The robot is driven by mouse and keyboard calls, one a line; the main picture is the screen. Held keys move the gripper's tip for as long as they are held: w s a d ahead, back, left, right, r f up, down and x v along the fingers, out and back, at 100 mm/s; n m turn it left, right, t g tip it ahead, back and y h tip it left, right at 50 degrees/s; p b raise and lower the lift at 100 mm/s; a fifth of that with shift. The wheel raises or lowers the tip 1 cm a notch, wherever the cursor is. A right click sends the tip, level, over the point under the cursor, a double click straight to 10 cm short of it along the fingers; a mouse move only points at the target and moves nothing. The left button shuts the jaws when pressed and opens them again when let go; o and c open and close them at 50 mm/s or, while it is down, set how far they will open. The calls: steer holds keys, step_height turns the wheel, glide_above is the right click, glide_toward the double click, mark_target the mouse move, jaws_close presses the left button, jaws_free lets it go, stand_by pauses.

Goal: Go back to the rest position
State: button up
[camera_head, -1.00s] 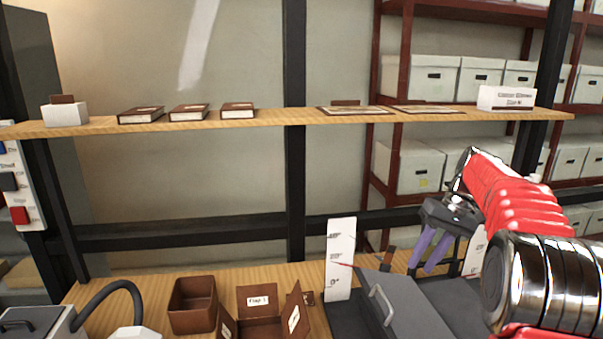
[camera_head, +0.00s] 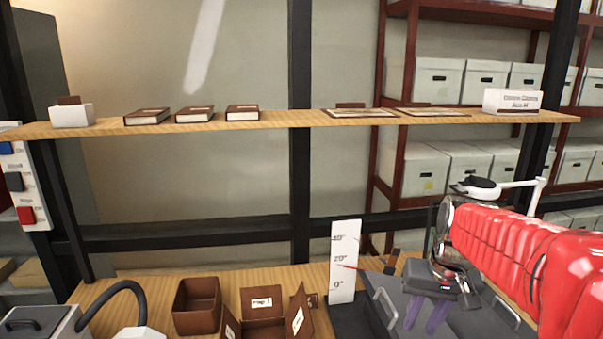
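My gripper (camera_head: 425,316) hangs at the lower right on the end of my red arm, its two purple fingers pointing down. The fingers show a gap between them, and I see nothing held there. It is in front of or over a dark grey box-like unit with metal handles (camera_head: 385,309); I cannot tell how far above it. The arm reaches in from the right edge.
A wooden shelf (camera_head: 280,121) with brown books (camera_head: 195,114) crosses the view. On the bench below stand a brown open box (camera_head: 197,307), an open lidded box (camera_head: 264,328) and a white angle scale (camera_head: 344,262). Archive boxes (camera_head: 438,80) fill the red rack behind.

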steer(key=s+a+n+t, duration=0.1)
steer(key=s+a, duration=0.3)
steer(key=s, duration=0.4)
steer(key=s+a+r+n+t, duration=0.1)
steer(key=s+a, duration=0.3)
steer(key=s, duration=0.4)
steer(key=shift+t+h, duration=0.3)
steer(key=shift+t, duration=0.5)
stand_by(1.2)
